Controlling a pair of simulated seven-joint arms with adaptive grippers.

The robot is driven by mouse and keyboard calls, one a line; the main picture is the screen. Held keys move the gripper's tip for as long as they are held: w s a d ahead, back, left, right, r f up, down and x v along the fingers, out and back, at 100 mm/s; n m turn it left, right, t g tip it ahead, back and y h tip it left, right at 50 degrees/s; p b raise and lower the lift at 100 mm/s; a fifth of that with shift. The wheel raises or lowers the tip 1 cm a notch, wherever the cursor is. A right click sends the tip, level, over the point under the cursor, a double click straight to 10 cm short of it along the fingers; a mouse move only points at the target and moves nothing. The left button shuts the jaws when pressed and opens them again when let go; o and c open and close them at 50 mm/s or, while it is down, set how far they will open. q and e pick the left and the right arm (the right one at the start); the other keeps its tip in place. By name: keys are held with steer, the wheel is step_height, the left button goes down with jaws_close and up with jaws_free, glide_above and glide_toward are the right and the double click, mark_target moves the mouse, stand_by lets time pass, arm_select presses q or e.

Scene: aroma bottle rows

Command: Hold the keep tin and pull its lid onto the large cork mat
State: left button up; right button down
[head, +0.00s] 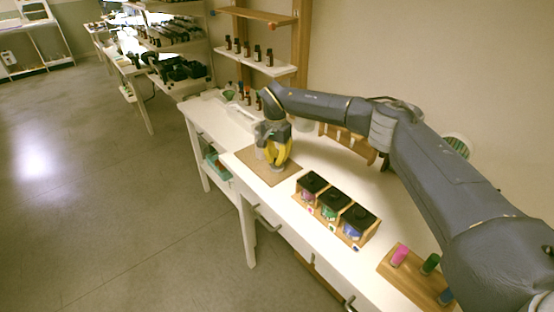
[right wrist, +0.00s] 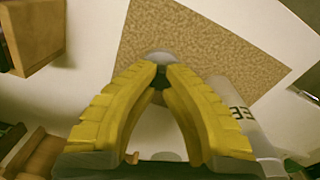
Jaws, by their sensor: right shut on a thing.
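The large cork mat (head: 250,164) lies on the white table, and it fills the top middle of the right wrist view (right wrist: 195,30). My right gripper (head: 277,164) is over the mat with its yellow fingers pointing down. In the right wrist view its fingertips (right wrist: 160,72) close on a small pale grey rounded thing (right wrist: 159,56), which looks like the lid; the fingers hide most of it. A white tin (right wrist: 238,105) with dark letters, partly readable as "EE", is beside the right finger, partly hidden by it. My left gripper is not in view.
A wooden rack with black-topped jars (head: 334,200) stands right of the mat. A wooden block with coloured vials (head: 412,272) is nearer the front right. Wall shelves with dark bottles (head: 258,54) stand behind. The table's front edge is close to the mat.

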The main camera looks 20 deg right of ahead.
steer(key=c, duration=1.6)
jaws_free()
steer(key=shift+f, duration=0.1)
